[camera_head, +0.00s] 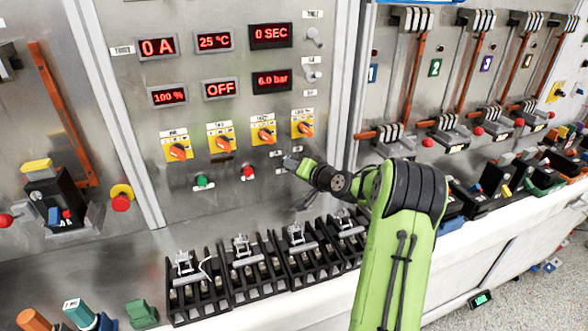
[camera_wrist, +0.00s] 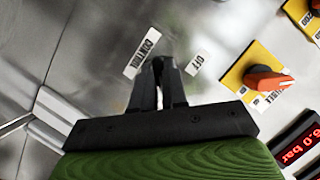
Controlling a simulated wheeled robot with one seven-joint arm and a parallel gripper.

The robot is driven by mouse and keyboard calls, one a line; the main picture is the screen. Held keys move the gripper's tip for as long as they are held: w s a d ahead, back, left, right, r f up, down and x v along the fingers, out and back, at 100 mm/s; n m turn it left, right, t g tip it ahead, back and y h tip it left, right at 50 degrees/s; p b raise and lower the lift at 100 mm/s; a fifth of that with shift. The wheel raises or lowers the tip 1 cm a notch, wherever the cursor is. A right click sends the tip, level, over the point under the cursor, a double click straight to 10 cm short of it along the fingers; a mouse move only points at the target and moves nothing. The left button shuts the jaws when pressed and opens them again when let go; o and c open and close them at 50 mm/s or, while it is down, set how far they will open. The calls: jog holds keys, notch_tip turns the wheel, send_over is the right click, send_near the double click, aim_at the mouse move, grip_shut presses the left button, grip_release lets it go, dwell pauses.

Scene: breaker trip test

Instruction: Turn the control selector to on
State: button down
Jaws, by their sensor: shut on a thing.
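The control selector is hidden behind my fingers, so its angle cannot be seen. A label reading CONTROL (camera_wrist: 142,53) and a label reading OFF (camera_wrist: 194,65) lie on the steel panel on either side of my fingertips. My gripper (camera_wrist: 160,75) is shut at the panel between these labels, on what looks like the control selector. In the head view my gripper (camera_head: 291,162) reaches the panel right of the red button (camera_head: 248,172), below the rightmost orange selector (camera_head: 304,130).
Several orange selectors on yellow plates sit just above; one plate shows close by in the wrist view (camera_wrist: 262,78). A green button (camera_head: 202,181) is to the left. An OFF display (camera_head: 220,90) is lit red above. Black breaker units (camera_head: 250,270) stand on the ledge below.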

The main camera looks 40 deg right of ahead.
dwell(0.5)
jog(key=c, duration=1.2)
grip_release()
jog(key=shift+o, duration=0.2)
jog(key=b+v, duration=0.1)
jog(key=v, duration=1.4)
jog(key=shift+s, duration=0.4)
